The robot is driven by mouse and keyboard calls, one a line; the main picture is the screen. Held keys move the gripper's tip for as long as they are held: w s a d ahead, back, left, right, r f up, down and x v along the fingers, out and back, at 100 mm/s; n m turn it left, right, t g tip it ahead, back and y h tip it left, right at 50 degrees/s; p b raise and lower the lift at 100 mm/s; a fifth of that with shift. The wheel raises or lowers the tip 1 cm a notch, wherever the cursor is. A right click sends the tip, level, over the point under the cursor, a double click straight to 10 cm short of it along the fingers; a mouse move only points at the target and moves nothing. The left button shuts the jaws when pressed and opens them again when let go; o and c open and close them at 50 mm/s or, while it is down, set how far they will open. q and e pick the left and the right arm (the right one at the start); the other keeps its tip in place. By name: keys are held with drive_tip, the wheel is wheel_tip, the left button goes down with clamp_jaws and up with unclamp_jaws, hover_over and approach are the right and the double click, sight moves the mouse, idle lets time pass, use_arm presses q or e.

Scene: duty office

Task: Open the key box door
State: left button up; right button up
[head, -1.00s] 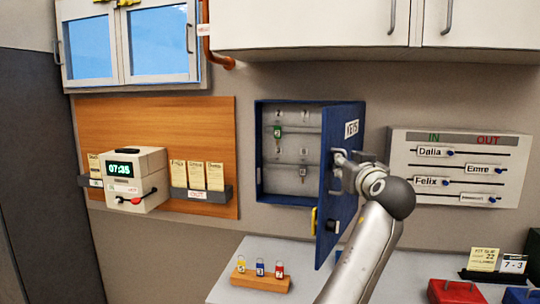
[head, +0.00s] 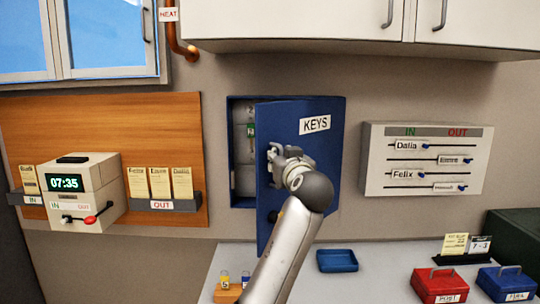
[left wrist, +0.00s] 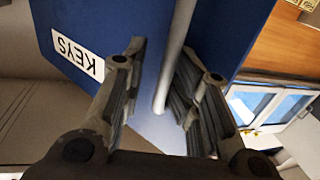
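The blue key box (head: 235,170) hangs on the wall in the head view. Its blue door (head: 322,185), labelled KEYS, is hinged on the right and stands partly open, with a gap at the left showing the grey interior and a green-tagged key (head: 251,131). My left gripper (head: 280,152) is in front of the door's outer face. In the left wrist view, the fingers (left wrist: 162,85) are apart, with a grey bar handle (left wrist: 176,50) of the door between them; I see no clear grip on it. My forearm hides the door's lower part. My right gripper is out of view.
A white cabinet (head: 300,20) hangs above. A clock unit (head: 95,200) is left and an IN/OUT board (head: 425,160) right. Below, the desk holds a blue tray (head: 337,260), a red box (head: 438,285), a blue box (head: 507,283) and a key rack (head: 228,295).

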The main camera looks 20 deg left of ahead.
use_arm(q)
drive_tip(key=shift+s+d+r, duration=0.2)
drive_tip(key=shift+d+r, duration=0.05)
drive_tip(key=shift+r, duration=0.1)
